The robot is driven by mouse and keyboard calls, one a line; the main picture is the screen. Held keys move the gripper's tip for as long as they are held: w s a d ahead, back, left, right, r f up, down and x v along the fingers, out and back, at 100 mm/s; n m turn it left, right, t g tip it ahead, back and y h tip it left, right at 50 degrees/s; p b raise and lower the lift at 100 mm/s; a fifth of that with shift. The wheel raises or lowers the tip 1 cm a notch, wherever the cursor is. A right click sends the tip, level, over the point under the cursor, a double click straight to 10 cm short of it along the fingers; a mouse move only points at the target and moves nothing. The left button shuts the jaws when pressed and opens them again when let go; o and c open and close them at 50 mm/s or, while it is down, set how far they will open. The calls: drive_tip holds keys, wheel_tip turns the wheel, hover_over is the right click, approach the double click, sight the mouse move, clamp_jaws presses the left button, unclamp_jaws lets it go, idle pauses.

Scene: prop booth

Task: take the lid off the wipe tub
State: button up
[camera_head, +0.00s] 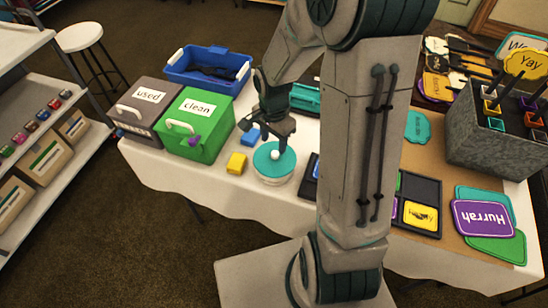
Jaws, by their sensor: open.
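The wipe tub (273,178) is a low, round, whitish tub on the white-covered table, in the middle of the head view. Its teal lid (267,168) lies on top and has a white round knob (275,155) at its centre. My gripper (270,150) points down right above the lid, its fingers open near the knob. I cannot tell from this view whether a finger touches the knob. My arm hides part of the table to the right of the tub.
A yellow block (236,163) and a blue block (250,137) lie left of the tub. Behind them stand a green "clean" box (197,122), a dark "used" box (146,107) and a blue bin (209,68). Signs, including "Hurrah" (483,219), and a grey box (490,145) fill the right side.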

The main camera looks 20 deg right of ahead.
sight(275, 153)
drive_tip(key=shift+w+d+f+p, duration=0.1)
drive_tip(key=shift+f+p, duration=0.05)
drive_tip(key=shift+f, duration=1.25)
drive_tip(key=shift+d+f+p, duration=0.1)
drive_tip(key=shift+f+p, duration=0.05)
drive_tip(key=shift+f, duration=1.2)
clamp_jaws()
